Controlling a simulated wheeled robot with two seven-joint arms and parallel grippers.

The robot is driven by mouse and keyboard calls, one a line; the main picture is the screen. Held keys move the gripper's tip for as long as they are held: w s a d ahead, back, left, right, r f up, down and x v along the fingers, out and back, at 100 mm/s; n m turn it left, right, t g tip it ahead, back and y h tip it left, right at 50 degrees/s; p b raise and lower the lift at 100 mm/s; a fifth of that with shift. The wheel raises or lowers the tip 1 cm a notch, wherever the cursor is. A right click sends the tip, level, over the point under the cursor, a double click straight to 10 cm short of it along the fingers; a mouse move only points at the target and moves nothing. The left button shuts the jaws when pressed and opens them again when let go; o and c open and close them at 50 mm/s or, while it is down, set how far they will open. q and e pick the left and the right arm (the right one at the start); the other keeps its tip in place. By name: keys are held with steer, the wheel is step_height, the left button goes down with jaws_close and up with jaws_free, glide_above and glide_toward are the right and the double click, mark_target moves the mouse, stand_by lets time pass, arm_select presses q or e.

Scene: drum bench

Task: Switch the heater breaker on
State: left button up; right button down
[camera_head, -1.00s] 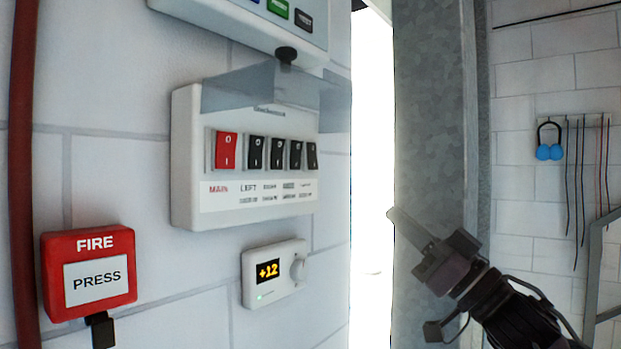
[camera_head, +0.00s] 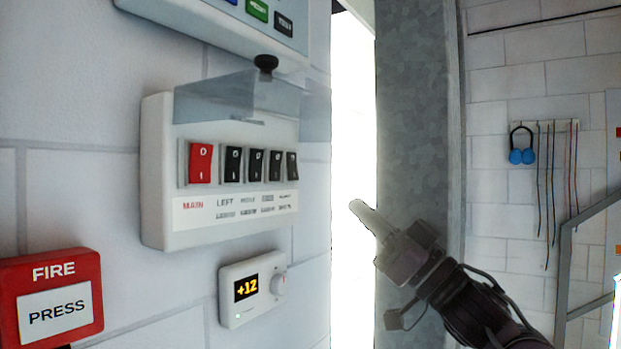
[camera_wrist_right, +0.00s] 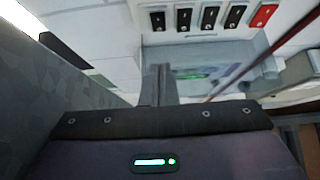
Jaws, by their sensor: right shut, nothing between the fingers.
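The breaker box (camera_head: 152,190) is on the white block wall, with a row of rocker switches: a red one (camera_head: 200,163) labelled MAIN at the left and several black ones (camera_head: 256,165) to its right. The small labels under the black ones are too blurred to read, so I cannot tell which is the heater breaker. A clear cover (camera_head: 215,98) is raised above the switches. My right gripper (camera_head: 362,213) is shut and empty, to the right of the box and apart from it. The black switches (camera_wrist_right: 184,20) also show in the right wrist view. My left gripper is not in view.
A thermostat (camera_head: 226,300) reading +12 is below the box. A red fire button (camera_head: 85,265) is at lower left. Another panel (camera_head: 240,30) is above. A grey metal post (camera_head: 412,120) stands behind my right gripper.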

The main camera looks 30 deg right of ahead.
mark_target(294, 171)
steer(key=w+a+r+p, duration=0.1)
steer(key=w+p, duration=0.1)
steer(key=w, duration=0.1)
steer(key=w+a+r+p, duration=0.1)
steer(key=w+p, duration=0.1)
steer(key=w, duration=0.1)
steer(key=w+a+r+p, duration=0.1)
steer(key=w+r+p, duration=0.1)
steer(key=w, duration=0.1)
steer(key=shift+a, duration=0.35)
steer(key=shift+s, duration=0.1)
steer(key=b, duration=0.1)
steer(key=f+t+y+b, duration=0.1)
steer(key=b, duration=0.1)
steer(key=shift+w+a, duration=0.1)
steer(key=shift+w, duration=0.2)
steer(key=shift+w+r+t, duration=0.15)
steer(key=shift+r+t, duration=0.05)
steer(key=shift+t, duration=0.3)
steer(key=shift+w+r, duration=0.1)
steer(key=shift+r, duration=0.05)
